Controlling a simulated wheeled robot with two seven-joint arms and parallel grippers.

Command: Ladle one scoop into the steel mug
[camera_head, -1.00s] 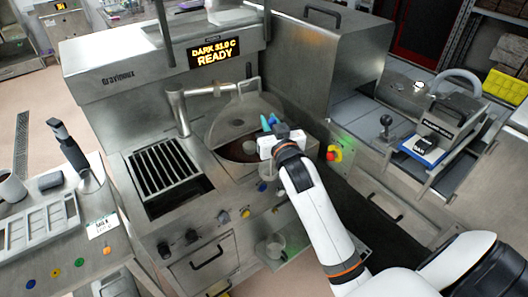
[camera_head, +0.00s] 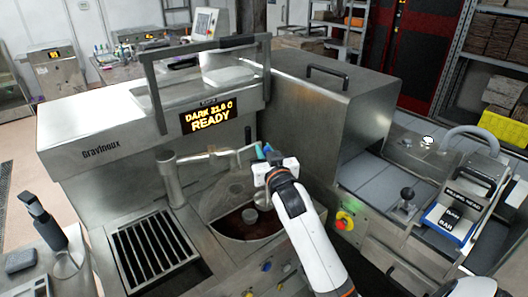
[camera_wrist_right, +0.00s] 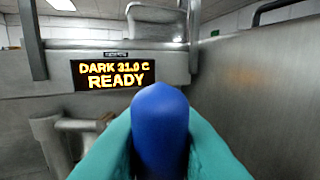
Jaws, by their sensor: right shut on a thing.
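My right gripper (camera_head: 264,156) is shut on a blue handle, which I take to be the ladle's; it stands between teal fingertips in the right wrist view (camera_wrist_right: 160,130). The gripper is above the right side of the round tank (camera_head: 222,232) of dark brown liquid. A small grey cup shape (camera_head: 263,201) shows just below the gripper, over the tank; it may be the ladle's bowl, but its link to the handle and its contents cannot be made out. The steel mug cannot be made out now. My left gripper is not in view.
A steel spout (camera_head: 172,180) and a raised clear cover (camera_head: 236,187) stand by the tank. A slotted grate (camera_head: 150,250) lies left of it. A tall steel housing (camera_head: 325,95) rises close on the right, with a red button (camera_head: 344,220) below.

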